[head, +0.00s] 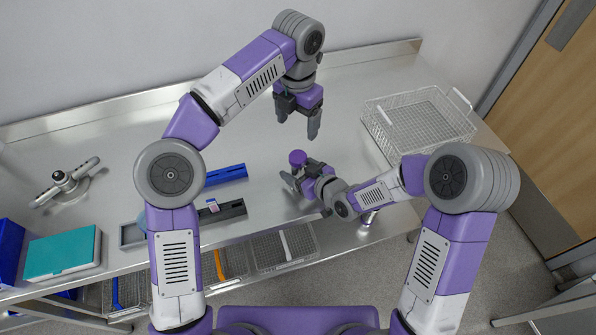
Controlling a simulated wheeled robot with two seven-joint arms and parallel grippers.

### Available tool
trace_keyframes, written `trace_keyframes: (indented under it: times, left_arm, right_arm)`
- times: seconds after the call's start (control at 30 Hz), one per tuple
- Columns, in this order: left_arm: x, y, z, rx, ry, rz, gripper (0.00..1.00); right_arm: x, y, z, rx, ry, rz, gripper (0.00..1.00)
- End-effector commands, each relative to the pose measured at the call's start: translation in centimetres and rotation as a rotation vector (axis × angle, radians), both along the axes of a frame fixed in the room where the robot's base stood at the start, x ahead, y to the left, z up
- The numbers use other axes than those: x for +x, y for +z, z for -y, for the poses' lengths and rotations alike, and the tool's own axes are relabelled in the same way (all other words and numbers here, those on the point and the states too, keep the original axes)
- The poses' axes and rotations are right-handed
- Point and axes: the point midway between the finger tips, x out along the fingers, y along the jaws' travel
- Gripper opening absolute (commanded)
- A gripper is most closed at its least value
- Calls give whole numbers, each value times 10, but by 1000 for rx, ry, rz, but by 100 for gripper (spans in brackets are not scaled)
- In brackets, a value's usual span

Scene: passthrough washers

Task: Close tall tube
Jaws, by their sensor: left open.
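A round purple cap (297,157) shows just at the fingers of my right gripper (294,178), near the middle of the steel bench. The tube body below the cap is mostly hidden by the fingers, and whether they grip it is too small to tell. My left gripper (300,122) is open and points down, above and behind the purple cap in the picture, apart from it. I see nothing between its fingers.
A wire basket (418,120) stands at the right of the steel bench (345,90). Blue and dark racks (226,174) lie left of the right gripper. A teal box (62,254) and a grey metal fixture (66,182) are at the far left. Baskets (283,247) sit below the front edge.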

Motion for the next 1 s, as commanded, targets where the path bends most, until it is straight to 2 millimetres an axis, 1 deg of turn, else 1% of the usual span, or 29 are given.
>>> trace_keyframes:
  times: [0.13,0.23,0.5,0.63,0.77,1.0]
  left_arm:
    - [0,0,0,0,0,0,80]
    - [0,1,0,0,0,0,80]
    - [0,6,0,0,0,0,80]
    - [0,8,0,0,0,0,80]
    - [0,8,0,0,0,0,80]
    - [0,8,0,0,0,0,80]
  right_arm:
    - [-1,1,1,1,0,1,72]
    - [-6,4,6,1,-1,0,72]
    - [-38,22,33,0,-3,1,72]
    - [-48,27,42,-1,-2,0,72]
    - [-53,29,45,0,0,0,72]
    - [-53,29,45,0,0,0,72]
